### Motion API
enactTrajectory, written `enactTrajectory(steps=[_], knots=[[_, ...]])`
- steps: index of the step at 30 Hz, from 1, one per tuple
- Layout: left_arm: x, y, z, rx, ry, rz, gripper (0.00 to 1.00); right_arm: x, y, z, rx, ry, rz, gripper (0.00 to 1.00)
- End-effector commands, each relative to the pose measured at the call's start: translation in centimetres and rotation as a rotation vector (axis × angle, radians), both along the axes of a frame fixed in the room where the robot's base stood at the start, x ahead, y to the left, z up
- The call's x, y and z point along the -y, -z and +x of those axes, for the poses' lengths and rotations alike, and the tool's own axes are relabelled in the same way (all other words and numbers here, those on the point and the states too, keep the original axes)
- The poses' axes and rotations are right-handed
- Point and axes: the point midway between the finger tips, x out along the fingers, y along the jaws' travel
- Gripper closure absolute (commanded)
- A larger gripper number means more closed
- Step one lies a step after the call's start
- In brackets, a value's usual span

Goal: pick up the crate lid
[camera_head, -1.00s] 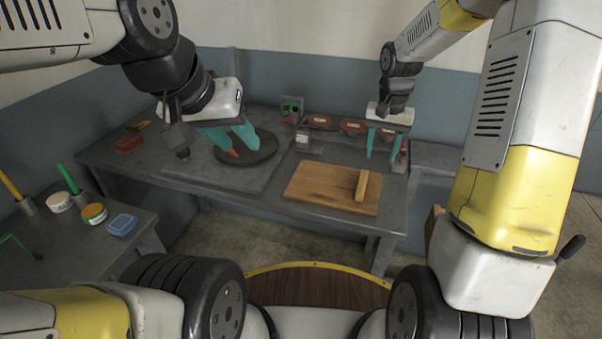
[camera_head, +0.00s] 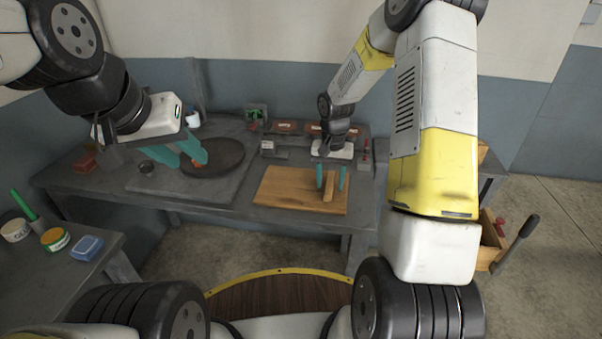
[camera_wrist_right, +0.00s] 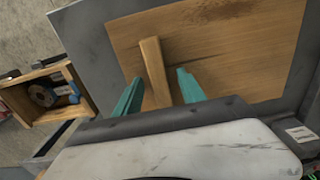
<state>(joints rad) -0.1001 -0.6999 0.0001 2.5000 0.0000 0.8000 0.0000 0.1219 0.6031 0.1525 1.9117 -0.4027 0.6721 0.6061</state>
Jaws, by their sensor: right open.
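The crate lid (camera_head: 275,190) is a flat wooden board with a raised bar handle (camera_head: 328,188), lying on the grey workbench. It also shows in the right wrist view (camera_wrist_right: 225,50), with the bar (camera_wrist_right: 154,68) across it. My right gripper (camera_head: 331,177) is open above the lid, pointing down, its teal fingers on either side of the bar. The wrist view shows gaps between fingers (camera_wrist_right: 158,80) and bar. My left gripper (camera_head: 190,160) is open over the dark round disc (camera_head: 225,156) at the left of the bench, near a small orange thing.
A wooden crate (camera_wrist_right: 45,90) with things inside stands on the floor beside the bench; it is partly hidden at right in the head view (camera_head: 490,240). Red-brown trays (camera_head: 285,128) line the bench back. A side table at left holds tubs and a blue box (camera_head: 87,247).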

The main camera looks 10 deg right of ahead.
Motion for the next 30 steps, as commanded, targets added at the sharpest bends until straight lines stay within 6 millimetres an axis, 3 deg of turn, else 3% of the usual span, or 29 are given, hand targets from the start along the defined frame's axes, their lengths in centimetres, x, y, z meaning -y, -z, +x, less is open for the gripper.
enactTrajectory(steps=[3,10,30], knots=[[0.00,0.00,0.00,0.000,0.000,0.000,0.64,0.01,-0.03,0.00,0.000,0.000,0.000,0.55],[0.00,0.00,0.00,0.000,0.000,0.000,0.64,0.00,-0.05,0.01,0.000,0.000,0.000,1.00],[0.00,0.00,0.00,0.000,0.000,0.000,0.64,0.00,-0.09,0.03,0.001,0.000,0.000,1.00]])
